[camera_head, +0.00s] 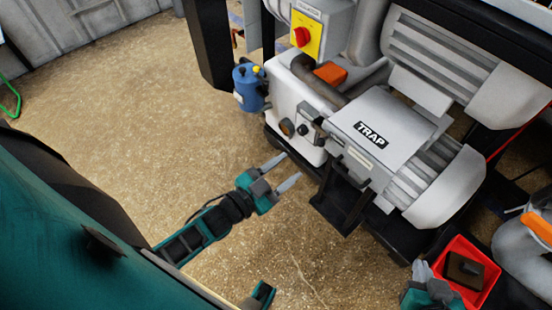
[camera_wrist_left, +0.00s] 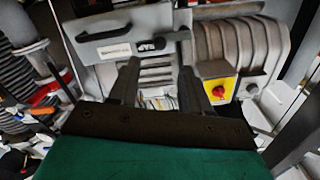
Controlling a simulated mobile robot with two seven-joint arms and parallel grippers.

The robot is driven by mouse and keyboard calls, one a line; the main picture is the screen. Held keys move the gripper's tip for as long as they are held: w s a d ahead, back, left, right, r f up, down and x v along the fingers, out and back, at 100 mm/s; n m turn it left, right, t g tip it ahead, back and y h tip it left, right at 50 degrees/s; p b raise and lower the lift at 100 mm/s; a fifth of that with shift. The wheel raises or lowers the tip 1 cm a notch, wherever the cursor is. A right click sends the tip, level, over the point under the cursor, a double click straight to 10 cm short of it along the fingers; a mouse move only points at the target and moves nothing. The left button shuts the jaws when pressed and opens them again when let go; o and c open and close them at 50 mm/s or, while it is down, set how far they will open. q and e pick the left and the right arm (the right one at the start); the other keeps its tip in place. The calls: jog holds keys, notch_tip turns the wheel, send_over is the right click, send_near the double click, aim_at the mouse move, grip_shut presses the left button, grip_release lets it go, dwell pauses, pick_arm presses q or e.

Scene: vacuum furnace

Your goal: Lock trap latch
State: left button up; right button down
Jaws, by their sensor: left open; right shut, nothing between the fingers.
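The grey trap box (camera_head: 395,118) carries a black TRAP label and stands on the machine at the centre right. A small metal-and-black fitting (camera_head: 318,124) sits at its left edge; I cannot tell whether it is the latch or how it is set. My left gripper (camera_head: 288,170) is open and empty, below and left of the trap, apart from it. In the left wrist view, the trap front (camera_wrist_left: 130,36) with a dark handle lies beyond my open left fingers (camera_wrist_left: 160,80). My right gripper (camera_head: 424,272) is shut and empty at the lower right, beside a red bin.
A white pump body (camera_head: 292,100) with dark knobs stands left of the trap. A blue canister (camera_head: 248,88) and a yellow panel with a red switch (camera_head: 303,37) are nearby. The red bin (camera_head: 487,270) holds a dark block. Open floor (camera_head: 150,120) lies left.

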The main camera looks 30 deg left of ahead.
pick_arm(q)
jog(key=v, duration=0.2)
jog(key=shift+s+a, duration=0.1)
jog(key=shift+s, duration=0.2)
jog(key=shift+r, duration=0.1)
dwell(0.3)
jog(key=shift+s+r+n+g+y+p, duration=0.1)
jog(key=shift+s+n+g+y+p, duration=0.4)
jog(key=shift+s+n+g+y, duration=0.75)
jog(key=shift+s+n+g+y+p, duration=0.5)
jog(key=shift+s+n+g+y, duration=0.3)
jog(key=shift+n+g, duration=0.75)
